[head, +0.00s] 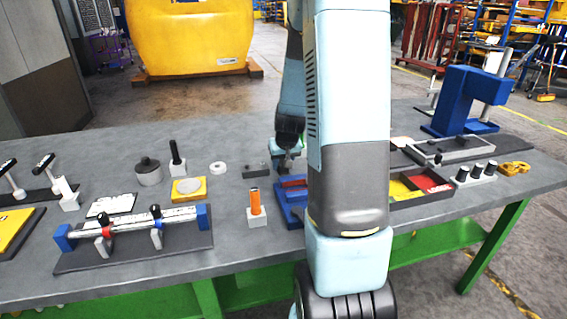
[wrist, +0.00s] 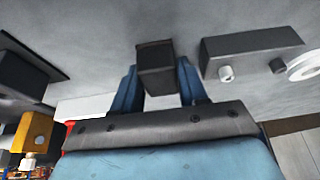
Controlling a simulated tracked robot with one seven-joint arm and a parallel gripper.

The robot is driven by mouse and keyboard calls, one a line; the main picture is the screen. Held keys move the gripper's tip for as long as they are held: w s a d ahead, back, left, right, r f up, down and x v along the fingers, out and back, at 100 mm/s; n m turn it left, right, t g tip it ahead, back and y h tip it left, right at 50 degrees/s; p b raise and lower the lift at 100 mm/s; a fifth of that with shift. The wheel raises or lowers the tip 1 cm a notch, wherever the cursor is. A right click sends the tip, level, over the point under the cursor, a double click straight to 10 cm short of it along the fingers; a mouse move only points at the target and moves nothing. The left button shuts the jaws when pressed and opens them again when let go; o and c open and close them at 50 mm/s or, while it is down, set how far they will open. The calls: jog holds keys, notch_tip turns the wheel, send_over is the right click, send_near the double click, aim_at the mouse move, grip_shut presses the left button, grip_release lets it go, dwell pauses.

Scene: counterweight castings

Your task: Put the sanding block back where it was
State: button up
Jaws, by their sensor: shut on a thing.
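My gripper (head: 287,158) is over the middle of the bench, partly hidden behind my arm in the head view. In the wrist view its two blue fingers (wrist: 158,85) are shut on a dark grey block, which looks like the sanding block (wrist: 155,60). The block sticks out past the fingertips. I cannot tell whether it touches the bench top. In the head view I cannot make the block out clearly. No empty place for it can be picked out for certain.
A grey block with small round parts (head: 257,171) lies just left of my gripper, beside a white ring (head: 218,168). A blue holder (head: 290,213) and an orange-handled tool (head: 256,203) stand nearer. A parts tray (head: 425,195) and a blue press (head: 465,100) are at right.

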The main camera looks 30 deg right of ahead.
jog(key=o, duration=0.9)
jog(key=shift+o, duration=0.2)
jog(key=v, duration=1.2)
jog(key=s+a+r+n, duration=0.1)
jog(key=s+a+r, duration=0.5)
jog(key=s+a, duration=0.2)
jog(key=s+a+r+n+t+y, duration=0.1)
jog(key=s+a+r+n, duration=0.1)
jog(key=s+a+r, duration=0.5)
jog(key=shift+s+a, duration=1.05)
jog(key=shift+s, duration=1.9)
